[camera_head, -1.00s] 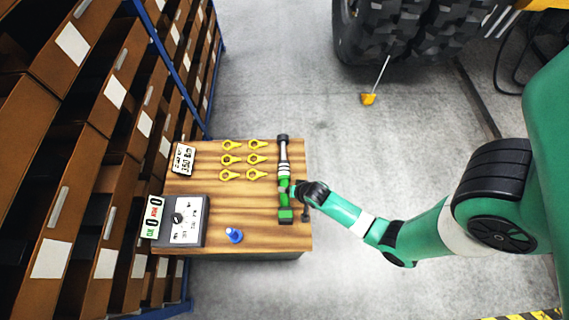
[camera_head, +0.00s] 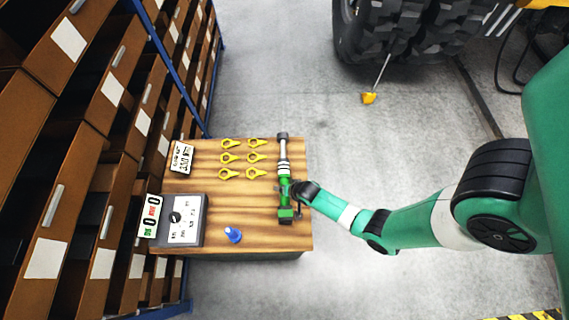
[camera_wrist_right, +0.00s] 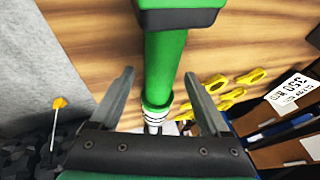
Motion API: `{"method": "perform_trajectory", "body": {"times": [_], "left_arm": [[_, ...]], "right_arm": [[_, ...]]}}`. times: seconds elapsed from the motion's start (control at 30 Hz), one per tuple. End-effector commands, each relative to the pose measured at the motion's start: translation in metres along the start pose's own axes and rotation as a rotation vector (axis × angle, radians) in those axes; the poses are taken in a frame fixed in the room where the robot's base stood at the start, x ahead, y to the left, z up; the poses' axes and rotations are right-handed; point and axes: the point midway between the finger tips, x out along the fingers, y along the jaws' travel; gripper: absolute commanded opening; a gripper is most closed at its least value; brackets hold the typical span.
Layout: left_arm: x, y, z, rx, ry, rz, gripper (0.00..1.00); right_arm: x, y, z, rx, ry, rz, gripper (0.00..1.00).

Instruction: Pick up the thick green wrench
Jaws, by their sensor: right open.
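The thick green wrench (camera_head: 284,188) lies lengthwise along the right edge of the wooden table top. It has a green handle, pale bands and a dark grey far end. My right gripper (camera_head: 289,190) is at the green handle and partly covers it in the head view. In the right wrist view, the wrench's green shaft (camera_wrist_right: 165,65) runs between the two fingers of my open right gripper (camera_wrist_right: 158,78), with a gap on each side. My left gripper is in neither view.
The wooden table top (camera_head: 205,153) also holds several yellow ring-ended pieces (camera_head: 229,158), a grey box with a dial (camera_head: 183,220), a white label (camera_head: 181,157) and a blue piece (camera_head: 233,235). Shelves of brown bins (camera_head: 110,150) stand at left. Open floor lies at right.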

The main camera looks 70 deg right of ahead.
Motion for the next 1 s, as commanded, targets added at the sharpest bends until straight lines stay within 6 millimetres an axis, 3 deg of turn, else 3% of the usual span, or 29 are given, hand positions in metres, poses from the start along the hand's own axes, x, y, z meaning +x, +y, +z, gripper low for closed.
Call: {"method": "perform_trajectory", "body": {"times": [0.23, 0.67, 1.0], "left_arm": [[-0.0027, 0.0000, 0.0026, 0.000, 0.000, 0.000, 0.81], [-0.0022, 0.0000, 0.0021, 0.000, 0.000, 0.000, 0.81], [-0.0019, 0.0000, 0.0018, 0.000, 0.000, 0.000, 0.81]], "right_arm": [[0.0032, 0.0013, 0.0015, 0.000, 0.000, 0.000, 0.78], [0.0026, 0.0013, 0.0013, 0.000, 0.000, 0.001, 0.01], [0.0020, -0.0007, -0.0006, 0.000, 0.004, -0.004, 0.00]]}}
